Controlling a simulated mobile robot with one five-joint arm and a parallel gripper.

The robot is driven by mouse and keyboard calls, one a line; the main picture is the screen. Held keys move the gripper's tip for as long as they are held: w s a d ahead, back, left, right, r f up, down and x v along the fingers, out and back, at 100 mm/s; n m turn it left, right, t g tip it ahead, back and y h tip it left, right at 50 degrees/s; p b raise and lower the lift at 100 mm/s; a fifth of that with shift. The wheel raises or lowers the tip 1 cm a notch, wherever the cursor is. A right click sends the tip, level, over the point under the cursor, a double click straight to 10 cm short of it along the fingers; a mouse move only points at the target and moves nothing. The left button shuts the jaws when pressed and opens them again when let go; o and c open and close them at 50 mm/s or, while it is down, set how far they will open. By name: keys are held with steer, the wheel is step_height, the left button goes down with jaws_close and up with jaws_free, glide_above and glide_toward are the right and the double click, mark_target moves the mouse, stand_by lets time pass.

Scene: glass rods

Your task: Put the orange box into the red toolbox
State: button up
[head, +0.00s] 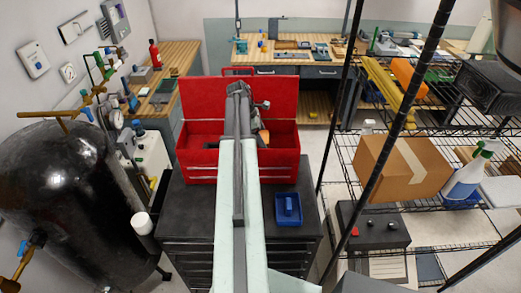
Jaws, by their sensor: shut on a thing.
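The red toolbox (197,174) stands on a dark tool cabinet with its lid open and tilted back. My arm reaches over it from the front, and my gripper (256,124) points down at the toolbox opening, partly hidden by my arm. A small piece of the orange box (264,138) shows at my gripper, just right of my arm. My gripper is shut on it. The rest of the box is hidden, and I cannot tell whether it touches the toolbox floor.
A blue tray (288,210) lies on the cabinet top (187,213) in front of the toolbox. A black tank (60,200) stands at the left. A wire shelf with a cardboard box (385,165) and a spray bottle (468,177) stands at the right. Workbenches are behind.

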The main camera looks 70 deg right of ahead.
step_height(320, 180, down, 4)
steer(key=b, duration=0.3)
steer(key=shift+b, duration=0.4)
steer(key=shift+r, duration=0.25)
steer(key=shift+f, duration=0.15)
steer(key=o, duration=1.5)
steer(key=shift+o, duration=0.2)
steer(key=shift+r+p, duration=0.4)
steer(key=shift+p, duration=0.1)
steer(key=p+v, duration=1)
steer(key=v, duration=0.1)
steer(key=shift+w+r+p, duration=0.2)
steer(key=shift+p, duration=0.1)
